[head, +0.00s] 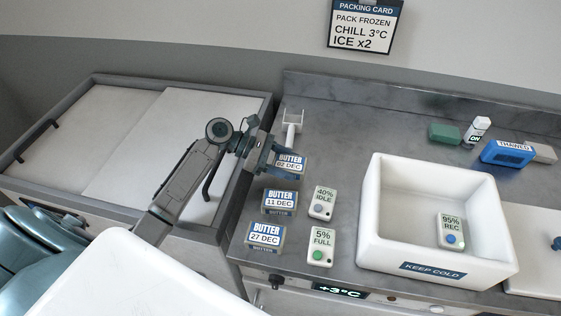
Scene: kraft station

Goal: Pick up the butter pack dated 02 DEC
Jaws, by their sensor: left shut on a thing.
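The butter pack dated 02 DEC (289,163) is at the back of a column of butter packs on the grey counter, in the head view. My left gripper (279,160) reaches in from the left and is shut on this pack; its fingers cover part of it. Whether the pack is clear of the counter I cannot tell. The 11 DEC pack (279,201) and the 27 DEC pack (265,234) lie in front of it. My right gripper is not in view.
Devices marked 40% IDLE (322,202) and 5% FULL (320,246) sit right of the packs. A white KEEP COLD bin (384,250) holds a 95% REC device (451,231). A white scoop-like tool (292,120) lies behind the gripper. A lidded chest (120,125) stands left.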

